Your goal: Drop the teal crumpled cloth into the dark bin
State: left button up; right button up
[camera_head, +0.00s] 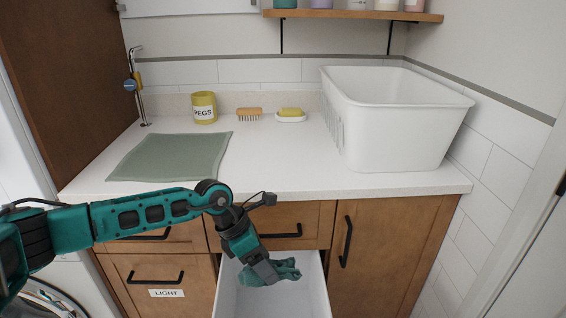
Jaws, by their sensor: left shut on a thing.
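The teal crumpled cloth (286,270) is in the jaws of my left gripper (272,272), which points down and to the right. The cloth shows over the opening of a white pull-out bin (316,294), which stands open below the counter between two wooden fronts. I cannot tell how far the cloth is above the bin's floor. No label shows on this open bin, and its front is out of the picture. My right gripper is not in view.
A closed front labelled LIGHT (166,293) is left of the open bin. The white counter (270,165) holds a green mat (170,157), a yellow PEGS pot (203,108), a brush (249,114), a soap dish (291,117) and a large white basket (395,125).

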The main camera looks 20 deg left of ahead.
pick_arm(q)
jog(key=n, duration=0.1)
jog(key=a+f+n+t+b, duration=0.1)
jog(key=n, duration=0.1)
jog(key=w+f+n+t+y, duration=0.1)
jog(key=shift+a+n+b, duration=0.25)
jog(key=shift+n+b, duration=0.05)
notch_tip(320, 180, down, 6)
jog(key=b, duration=0.4)
jog(key=shift+b, duration=0.4)
jog(key=o, duration=1)
jog(key=p+v, duration=0.2)
jog(key=v, duration=1.1)
